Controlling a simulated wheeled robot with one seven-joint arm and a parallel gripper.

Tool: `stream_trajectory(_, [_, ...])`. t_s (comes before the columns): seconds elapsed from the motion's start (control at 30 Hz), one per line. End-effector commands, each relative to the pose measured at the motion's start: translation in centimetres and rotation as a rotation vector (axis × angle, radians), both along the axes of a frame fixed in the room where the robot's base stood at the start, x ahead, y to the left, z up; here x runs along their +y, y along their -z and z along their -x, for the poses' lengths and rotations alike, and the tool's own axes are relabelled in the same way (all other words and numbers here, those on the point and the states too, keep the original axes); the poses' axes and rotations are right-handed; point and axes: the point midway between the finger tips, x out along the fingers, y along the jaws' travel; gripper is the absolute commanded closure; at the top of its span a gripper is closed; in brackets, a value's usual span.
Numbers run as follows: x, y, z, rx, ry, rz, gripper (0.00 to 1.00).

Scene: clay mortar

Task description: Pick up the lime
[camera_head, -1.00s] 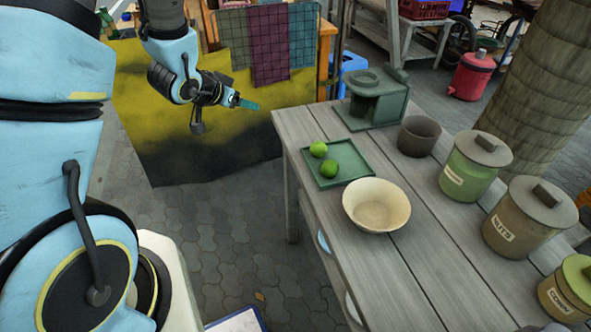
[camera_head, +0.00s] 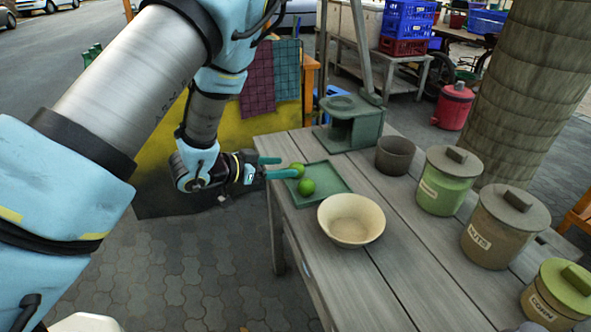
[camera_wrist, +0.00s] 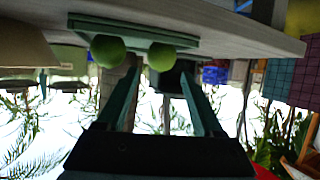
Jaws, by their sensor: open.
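Two green limes rest on a square green tray (camera_head: 327,175) on the grey wooden table. The farther lime (camera_head: 298,169) is right by my fingertips in the head view; the nearer lime (camera_head: 306,187) lies just in front of it. My gripper (camera_head: 277,167) is open and empty, reaching in from the left at the tray's left edge. In the wrist view, which looks upside down, one lime (camera_wrist: 162,56) shows between the fingertips (camera_wrist: 158,74), a little beyond them. The other lime (camera_wrist: 108,50) sits outside, by the left finger. Neither is clearly touched.
A cream bowl (camera_head: 351,232) stands close to the tray's near right corner. A green stove-like block (camera_head: 352,135) is behind it, with a dark pot (camera_head: 395,158) to the right. Lidded jars (camera_head: 447,183) line the table's right side. The table's front planks are clear.

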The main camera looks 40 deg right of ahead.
Motion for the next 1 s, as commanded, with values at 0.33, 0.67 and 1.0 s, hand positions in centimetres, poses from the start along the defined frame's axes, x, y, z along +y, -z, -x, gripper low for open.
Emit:
stream_trajectory(0.33, [-3.9, 2.0, 0.1, -0.002, 0.004, -0.002, 0.31])
stream_trajectory(0.67, [-4.3, 2.2, 0.1, -0.001, 0.001, -0.001, 0.34])
stream_trajectory(1.0, [-4.3, 2.2, 0.1, -0.001, 0.001, -0.001, 0.72])
